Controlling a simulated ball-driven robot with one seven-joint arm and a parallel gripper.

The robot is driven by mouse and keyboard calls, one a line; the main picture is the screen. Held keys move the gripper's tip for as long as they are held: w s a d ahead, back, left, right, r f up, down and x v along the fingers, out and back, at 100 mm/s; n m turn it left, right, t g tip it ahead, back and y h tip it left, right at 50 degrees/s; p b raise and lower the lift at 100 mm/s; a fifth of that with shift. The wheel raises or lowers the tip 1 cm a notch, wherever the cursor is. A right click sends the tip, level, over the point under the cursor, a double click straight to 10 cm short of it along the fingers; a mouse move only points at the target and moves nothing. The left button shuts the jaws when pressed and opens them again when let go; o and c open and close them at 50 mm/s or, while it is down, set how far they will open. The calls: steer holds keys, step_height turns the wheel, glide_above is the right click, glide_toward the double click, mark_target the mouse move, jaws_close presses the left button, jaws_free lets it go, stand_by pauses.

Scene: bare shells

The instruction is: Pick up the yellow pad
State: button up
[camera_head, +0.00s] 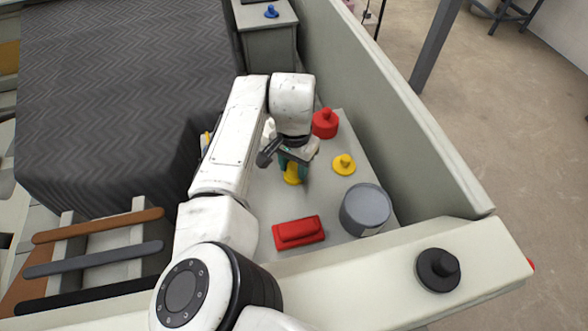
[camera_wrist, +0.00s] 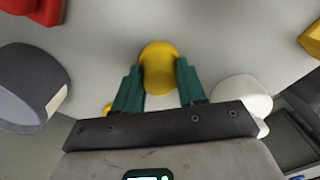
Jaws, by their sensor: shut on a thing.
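A yellow pad (camera_wrist: 158,68), smooth and rounded, sits between the two green fingers of my gripper (camera_wrist: 158,78) in the wrist view, with a finger against each side. In the head view, my gripper (camera_head: 290,163) points down over the pale surface, and the lower part of the yellow pad (camera_head: 293,177) shows beneath its fingers. The fingers hide its upper part there. I cannot tell whether the pad is touching the surface or just above it. A second yellow thing with a knob (camera_head: 344,164) stands apart to the right of my gripper.
A red knobbed piece (camera_head: 325,123) stands behind, a grey round can (camera_head: 366,209) at the right, and a red block (camera_head: 299,232) in front. A white rounded thing (camera_wrist: 243,93) is close beside my gripper. A raised wall (camera_head: 400,105) bounds the right; a dark-covered bed (camera_head: 110,90) lies left.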

mark_target(294, 165)
steer(key=shift+r, duration=0.1)
steer(key=shift+r+p, duration=0.2)
steer(key=shift+p, duration=0.1)
jaws_close()
steer(key=shift+r+p, duration=1.55)
steer(key=shift+p, duration=0.05)
steer(key=s+r, duration=0.9)
steer(key=s, duration=0.5)
steer(key=shift+a+r+b, duration=0.15)
steer(key=shift+a+b, duration=0.2)
steer(key=shift+a, duration=0.1)
